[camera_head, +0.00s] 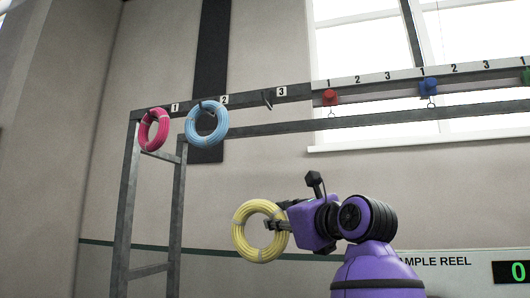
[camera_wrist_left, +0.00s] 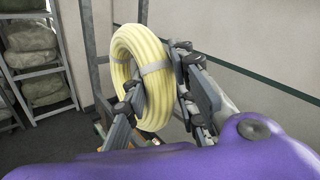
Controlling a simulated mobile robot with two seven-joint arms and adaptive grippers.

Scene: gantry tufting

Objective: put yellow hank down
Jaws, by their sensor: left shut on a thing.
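The yellow hank (camera_head: 241,246) is a coiled ring held upright in my left gripper (camera_head: 276,226), below the rail and in front of the wall. In the left wrist view the yellow hank (camera_wrist_left: 126,48) stands between the two fingers of the left gripper (camera_wrist_left: 160,72), which are shut on its near side. A pale band wraps the hank there. My right gripper is in neither view.
A grey rail (camera_head: 240,102) carries a pink hank (camera_head: 154,130) at label 1 and a light blue hank (camera_head: 207,121) at label 2. The hook (camera_head: 267,98) at label 3 is bare. Red (camera_head: 330,97) and blue (camera_head: 428,86) pieces hang farther right. Shelves (camera_wrist_left: 40,65) hold sacks.

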